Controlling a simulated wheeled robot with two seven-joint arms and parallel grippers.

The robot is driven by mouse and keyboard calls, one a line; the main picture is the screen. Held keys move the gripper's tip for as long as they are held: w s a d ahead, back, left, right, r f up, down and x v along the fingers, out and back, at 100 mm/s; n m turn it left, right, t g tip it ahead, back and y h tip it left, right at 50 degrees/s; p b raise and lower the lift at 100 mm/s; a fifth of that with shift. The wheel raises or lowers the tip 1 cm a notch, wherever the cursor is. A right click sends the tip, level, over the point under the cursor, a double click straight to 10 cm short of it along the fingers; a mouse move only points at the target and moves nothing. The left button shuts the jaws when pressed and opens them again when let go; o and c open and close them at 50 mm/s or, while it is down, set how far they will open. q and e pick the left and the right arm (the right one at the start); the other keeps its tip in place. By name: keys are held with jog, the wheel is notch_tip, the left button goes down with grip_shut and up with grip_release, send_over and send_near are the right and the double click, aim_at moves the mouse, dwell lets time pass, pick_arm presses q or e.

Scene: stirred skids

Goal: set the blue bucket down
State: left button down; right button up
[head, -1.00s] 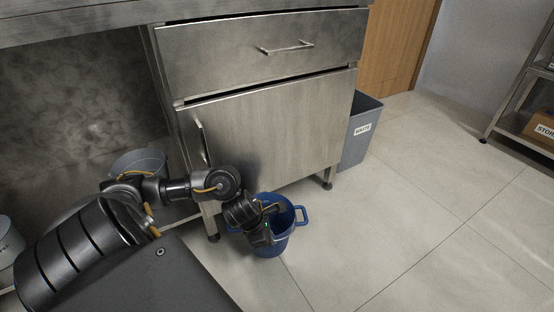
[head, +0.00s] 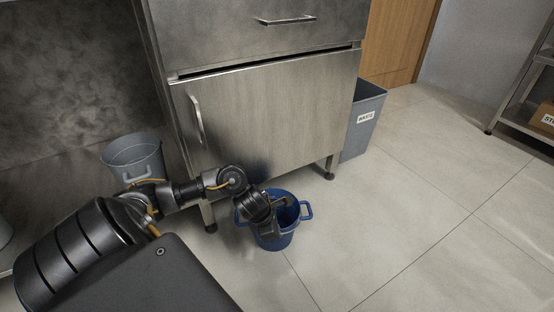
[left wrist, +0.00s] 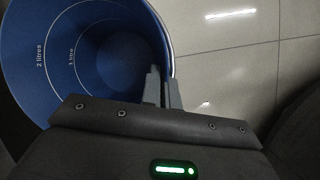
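The blue bucket (head: 285,238) is upright in front of the steel cabinet, with loop handles at its rim. My left gripper (head: 284,204) is over the bucket's near side and hides part of its rim and inside. In the left wrist view the bucket (left wrist: 25,70) shows its inside, with white litre marks and no contents that I can see. The fingers of the left gripper (left wrist: 162,82) are close together on the bucket's rim and wall, so it looks shut on the bucket. I cannot tell whether the bucket's base touches the floor. My right gripper is out of view.
The steel cabinet (head: 275,110) stands right behind the bucket, one leg close to its left. A grey bucket (head: 120,158) is at the left, a grey waste bin (head: 365,135) beside the cabinet. A shelf (head: 510,110) is at the far right. Floor (head: 410,230) to the right is clear.

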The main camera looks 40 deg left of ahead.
pick_arm(q)
jog(key=c, duration=1.7)
grip_release()
jog(key=shift+r, duration=0.1)
